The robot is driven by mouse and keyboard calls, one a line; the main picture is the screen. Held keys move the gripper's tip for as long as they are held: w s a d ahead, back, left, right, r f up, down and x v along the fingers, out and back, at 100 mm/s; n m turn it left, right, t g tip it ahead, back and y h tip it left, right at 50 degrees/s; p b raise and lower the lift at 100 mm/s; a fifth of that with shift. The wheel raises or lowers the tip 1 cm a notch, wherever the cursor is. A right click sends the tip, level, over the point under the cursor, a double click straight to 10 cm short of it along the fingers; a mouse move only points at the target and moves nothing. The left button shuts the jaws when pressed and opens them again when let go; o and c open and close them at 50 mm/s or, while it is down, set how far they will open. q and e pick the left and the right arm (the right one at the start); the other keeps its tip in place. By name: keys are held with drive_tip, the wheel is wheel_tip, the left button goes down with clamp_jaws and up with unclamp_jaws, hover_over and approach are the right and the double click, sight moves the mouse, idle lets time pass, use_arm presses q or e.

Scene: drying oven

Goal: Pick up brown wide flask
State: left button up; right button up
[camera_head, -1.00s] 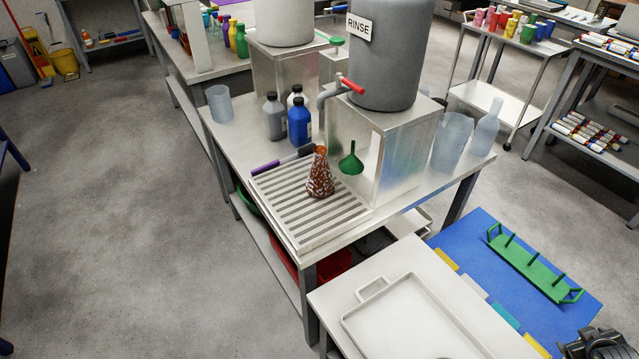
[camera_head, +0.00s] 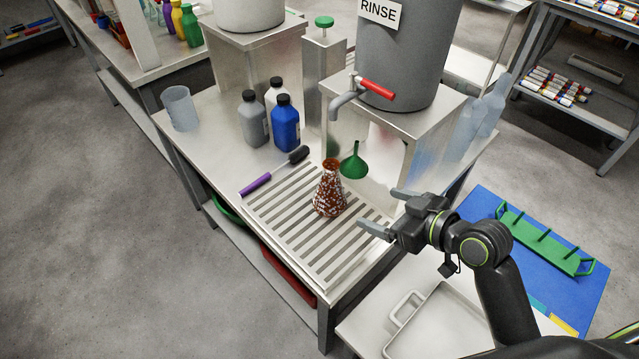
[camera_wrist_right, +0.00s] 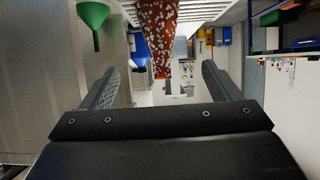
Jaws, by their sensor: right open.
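The brown wide flask (camera_head: 330,190), a cone with pale speckles, stands upright on the slatted drain rack (camera_head: 290,243) below the rinse barrel's tap. My right gripper (camera_head: 377,212) is open and empty, a short way right of the flask and apart from it, its fingers pointing toward it. In the right wrist view the flask (camera_wrist_right: 157,35) shows beyond the two spread fingers (camera_wrist_right: 158,85), near the top middle of the picture. My left gripper is not in view.
A purple-handled brush (camera_head: 262,182) lies at the rack's back left edge. Blue (camera_head: 286,125) and grey (camera_head: 253,118) bottles stand farther back. A metal tray (camera_head: 440,322) and a green rack (camera_head: 545,240) are at right.

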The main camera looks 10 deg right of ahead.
sight(339, 193)
drive_tip(key=x, duration=1.7)
drive_tip(key=shift+d, duration=0.15)
drive_tip(key=c, duration=1.2)
